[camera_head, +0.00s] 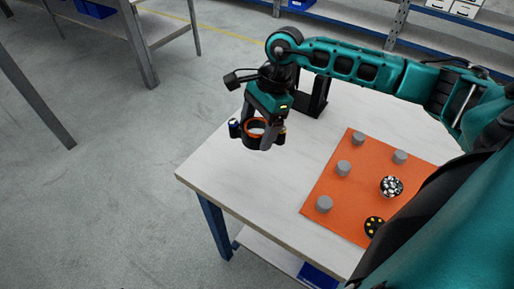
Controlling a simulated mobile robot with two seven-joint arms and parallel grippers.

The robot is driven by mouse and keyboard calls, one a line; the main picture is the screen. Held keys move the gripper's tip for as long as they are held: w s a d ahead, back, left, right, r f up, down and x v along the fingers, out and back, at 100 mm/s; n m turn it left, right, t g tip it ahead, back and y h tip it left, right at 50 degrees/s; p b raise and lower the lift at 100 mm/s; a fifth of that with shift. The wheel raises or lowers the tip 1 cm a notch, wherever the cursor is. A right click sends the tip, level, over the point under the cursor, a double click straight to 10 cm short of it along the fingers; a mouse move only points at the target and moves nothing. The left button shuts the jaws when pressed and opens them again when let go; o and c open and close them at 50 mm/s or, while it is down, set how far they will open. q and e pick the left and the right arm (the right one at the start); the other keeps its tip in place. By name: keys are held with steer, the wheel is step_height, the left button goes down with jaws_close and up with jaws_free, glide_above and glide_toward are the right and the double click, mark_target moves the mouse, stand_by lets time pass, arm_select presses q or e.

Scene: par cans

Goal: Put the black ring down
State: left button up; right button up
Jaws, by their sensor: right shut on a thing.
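My right gripper (262,124) reaches in on the teal arm from the right and points down near the far left part of the table. It is shut on the black ring (255,145), which has an orange inner rim. The ring seems to be above the white tabletop (222,172); the exact gap is hard to judge. My left gripper is not in view.
An orange mat (326,187) lies to the right, with several grey cylinders (324,204), a round lamp face with white lenses (391,187) and a black disc with yellow dots (375,227). A black bracket (311,97) stands behind the gripper. The table's left part is bare.

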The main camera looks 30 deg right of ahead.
mark_target(253, 160)
steer(key=shift+f, duration=3.85)
steer(key=o, duration=1.1)
steer(key=v, duration=1.2)
steer(key=shift+r, duration=0.1)
